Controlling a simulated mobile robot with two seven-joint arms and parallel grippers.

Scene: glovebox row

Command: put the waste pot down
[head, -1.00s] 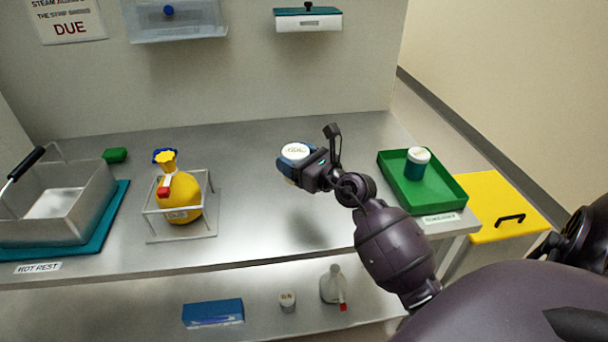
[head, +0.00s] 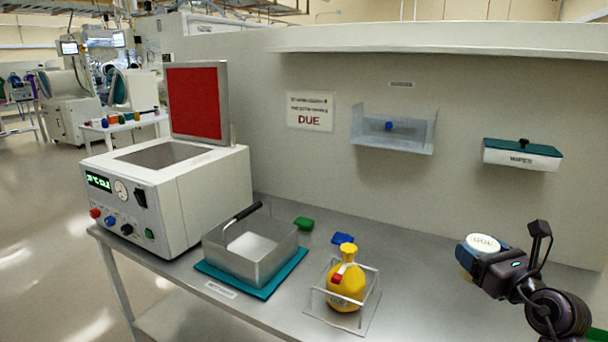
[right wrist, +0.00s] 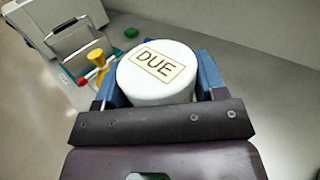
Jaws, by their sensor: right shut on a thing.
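The waste pot (head: 483,243) shows as a round pot with a white lid marked DUE. My right gripper (head: 476,254) is shut on it and holds it above the grey bench, right of the yellow tied bag. In the right wrist view the lid (right wrist: 157,72) sits upright between the two blue fingers of the gripper (right wrist: 158,85). The pot's body is mostly hidden by the fingers and lid. My left gripper is not in view.
A yellow bag (head: 346,285) sits in a clear frame on the bench (head: 420,290). Left of it are a metal basket (head: 240,262) on a teal mat and a white machine (head: 200,195) with its red-lined lid open. A green tray edge (head: 577,336) shows at lower right. Bench between bag and gripper is clear.

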